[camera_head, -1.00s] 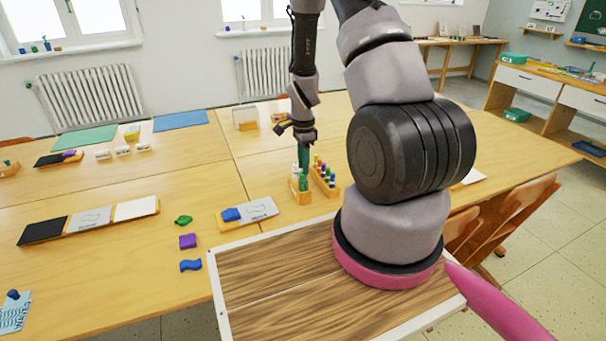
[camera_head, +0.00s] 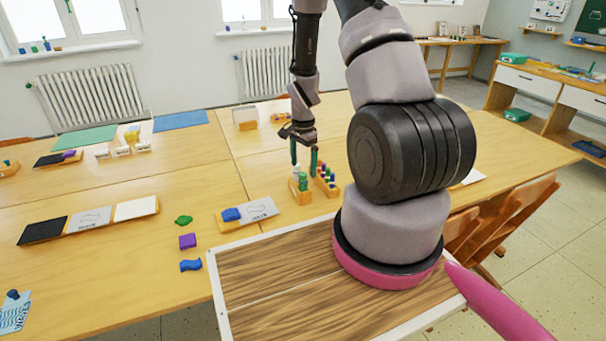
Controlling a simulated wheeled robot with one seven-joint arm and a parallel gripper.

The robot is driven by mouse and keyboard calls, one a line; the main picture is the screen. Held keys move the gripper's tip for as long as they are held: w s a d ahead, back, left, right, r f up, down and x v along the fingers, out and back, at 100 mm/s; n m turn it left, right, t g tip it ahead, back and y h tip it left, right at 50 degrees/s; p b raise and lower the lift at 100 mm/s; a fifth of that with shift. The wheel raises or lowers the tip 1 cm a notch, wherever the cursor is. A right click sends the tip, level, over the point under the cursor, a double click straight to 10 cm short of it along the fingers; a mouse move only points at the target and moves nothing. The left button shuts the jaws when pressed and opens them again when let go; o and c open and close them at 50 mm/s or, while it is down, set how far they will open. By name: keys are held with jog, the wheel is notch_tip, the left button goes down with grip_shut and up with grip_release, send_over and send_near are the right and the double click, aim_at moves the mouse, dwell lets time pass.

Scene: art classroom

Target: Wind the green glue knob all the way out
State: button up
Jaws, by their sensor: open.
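The green glue knob (camera_head: 303,182) stands upright in a small wooden holder (camera_head: 301,197) on the table. A pale upright piece (camera_head: 296,170) shows just behind it. My gripper (camera_head: 304,170) points down over this holder. Its two dark green fingers are spread apart, with nothing visible between them. The fingertips are just above or behind the green knob; the exact gap is too small to tell. How far the knob is wound cannot be made out.
A second wooden holder (camera_head: 327,187) with several coloured pegs stands close on the right. Green, purple and blue pieces lie farther left. My arm hides the table at right.

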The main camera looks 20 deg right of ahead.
jog(key=n, duration=0.3)
jog(key=shift+f, duration=1.15)
dwell(0.4)
jog(key=c, duration=1.4)
jog(key=shift+c, duration=0.2)
